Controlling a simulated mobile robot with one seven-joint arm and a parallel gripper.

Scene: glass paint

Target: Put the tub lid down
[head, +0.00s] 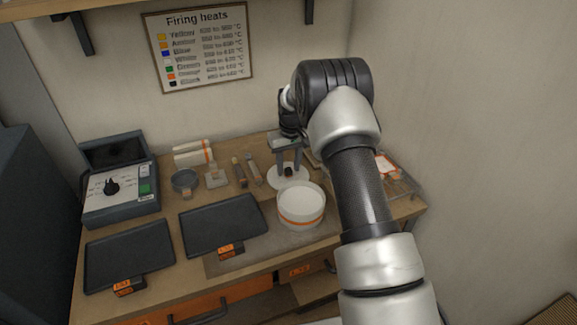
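The tub lid (275,183) is a white disc with a small black knob. It is just behind the open white tub (301,220), which has an orange band and stands on the front right of the workbench. My gripper (289,172) points down over the lid, with one finger on each side of the knob. I cannot tell whether the fingers touch the knob or stand a little apart from it. The lid looks level and at or close to the bench top; any gap under it is hidden.
Two dark trays (225,222) (128,254) lie at the front left. A control box (119,188) stands at the back left. A dark dish (185,181) and small tools (240,172) lie left of the lid. A wire rack (400,184) is at the right, beyond my arm.

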